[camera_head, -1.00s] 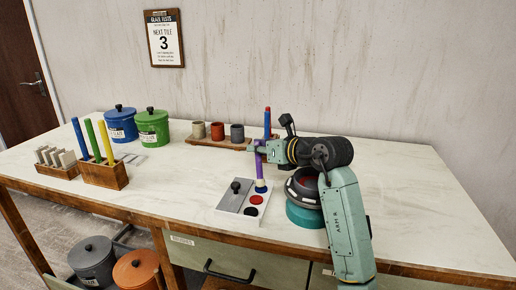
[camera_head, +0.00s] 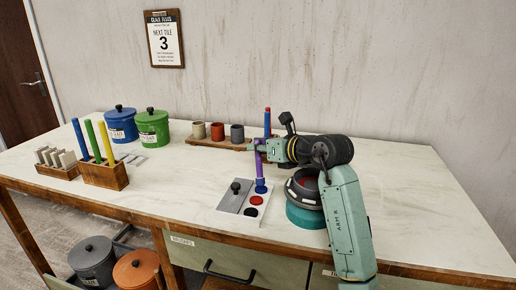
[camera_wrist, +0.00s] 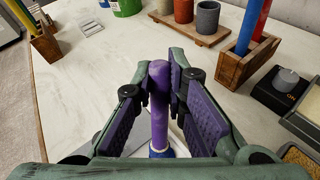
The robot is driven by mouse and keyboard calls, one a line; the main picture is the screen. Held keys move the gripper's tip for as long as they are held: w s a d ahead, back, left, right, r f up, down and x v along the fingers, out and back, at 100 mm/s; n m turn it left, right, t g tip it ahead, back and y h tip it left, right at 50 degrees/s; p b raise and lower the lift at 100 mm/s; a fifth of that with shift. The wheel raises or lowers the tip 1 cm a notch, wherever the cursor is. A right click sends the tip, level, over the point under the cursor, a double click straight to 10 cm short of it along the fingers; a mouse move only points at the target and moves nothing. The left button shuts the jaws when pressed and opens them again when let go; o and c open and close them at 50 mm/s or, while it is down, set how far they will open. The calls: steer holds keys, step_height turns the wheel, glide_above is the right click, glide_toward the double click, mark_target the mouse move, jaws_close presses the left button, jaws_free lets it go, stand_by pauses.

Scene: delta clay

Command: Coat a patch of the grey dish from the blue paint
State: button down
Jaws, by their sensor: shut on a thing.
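My gripper (camera_wrist: 155,90) is shut on the purple brush (camera_wrist: 158,100), which stands about upright. The brush also shows in the head view (camera_head: 259,168). Its lower end is over the blue paint well of the white palette (camera_head: 228,217); blue shows at its tip, and I cannot tell how deep it sits. The red and black wells are in front of the blue one. The grey dish, a cup-like vessel (camera_head: 237,134), stands at the right of a wooden board at the back. It also shows in the wrist view (camera_wrist: 207,18).
A beige cup (camera_head: 198,130) and a red-brown cup (camera_head: 217,131) share the board. A wooden holder (camera_wrist: 245,65) with blue and red sticks stands behind the gripper. Left are a brush holder (camera_head: 105,174), a tile rack (camera_head: 56,166), and blue (camera_head: 121,126) and green (camera_head: 152,130) lidded pots.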

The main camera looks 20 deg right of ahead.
steer(key=shift+r+p, duration=1.5)
steer(key=shift+r, duration=1.6)
steer(key=shift+f, duration=0.1)
